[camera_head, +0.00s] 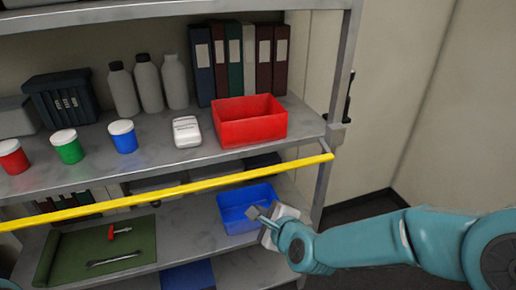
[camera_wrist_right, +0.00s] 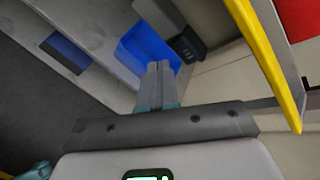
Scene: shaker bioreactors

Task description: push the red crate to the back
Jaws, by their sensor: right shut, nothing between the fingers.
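The red crate (camera_head: 252,128) is an open, empty box on the upper metal shelf (camera_head: 180,160), near its right end and front edge. Behind it stands a row of binders. A corner of red, likely the same crate, shows at the top right of the right wrist view (camera_wrist_right: 300,18). My right gripper (camera_head: 257,212) is shut and empty, below the yellow bar and in front of the blue bin, apart from the red crate. Its closed fingers also show in the right wrist view (camera_wrist_right: 159,68). My left gripper is not in view.
A yellow bar (camera_head: 180,190) runs across the shelf front, below the red crate. A blue bin (camera_head: 235,222) sits on the lower shelf. A white device (camera_head: 187,131) stands left of the crate; binders (camera_head: 235,60) stand behind it. Jars and bottles are further left.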

